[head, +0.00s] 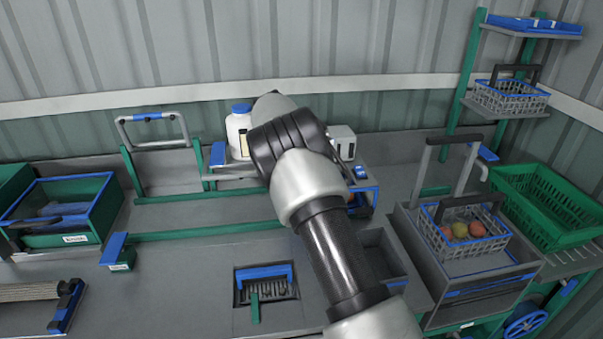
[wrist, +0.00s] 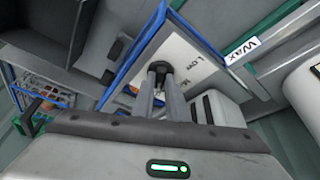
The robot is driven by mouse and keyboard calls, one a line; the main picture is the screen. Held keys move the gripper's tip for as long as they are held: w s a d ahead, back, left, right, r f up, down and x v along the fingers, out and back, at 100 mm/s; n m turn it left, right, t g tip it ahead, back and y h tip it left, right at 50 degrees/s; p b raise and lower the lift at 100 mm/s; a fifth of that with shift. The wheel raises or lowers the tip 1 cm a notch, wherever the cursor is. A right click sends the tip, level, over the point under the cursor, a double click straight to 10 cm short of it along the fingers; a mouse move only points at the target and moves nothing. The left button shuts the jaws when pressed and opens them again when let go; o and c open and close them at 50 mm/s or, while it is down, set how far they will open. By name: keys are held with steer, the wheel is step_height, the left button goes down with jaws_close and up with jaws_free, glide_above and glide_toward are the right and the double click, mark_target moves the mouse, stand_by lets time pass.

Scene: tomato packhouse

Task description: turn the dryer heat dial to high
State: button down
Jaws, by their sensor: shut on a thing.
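In the wrist view, the dark round heat dial (wrist: 158,67) stands on a white panel (wrist: 181,45) edged in blue. The word "Low" is printed to the right of the dial, and part of another label shows lower down beside my fingers. My gripper (wrist: 160,78) is shut on the dial, with its two grey fingers on either side of it. The dial's pointer and a "High" label cannot be made out. In the head view my arm reaches to the back of the bench and hides the gripper and the dial.
A white jar with a blue lid (head: 239,132) stands left of my arm, and a small grey-white box (head: 343,141) to its right. A grey wire basket (head: 430,222) of tomatoes and a green crate (head: 553,233) are at the right. A "Wax" label (wrist: 243,50) shows near the panel.

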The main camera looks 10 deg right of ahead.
steer(key=c, duration=1.8)
jaws_free()
steer(key=shift+o, duration=0.2)
steer(key=v, duration=1.7)
steer(key=shift+r, duration=0.2)
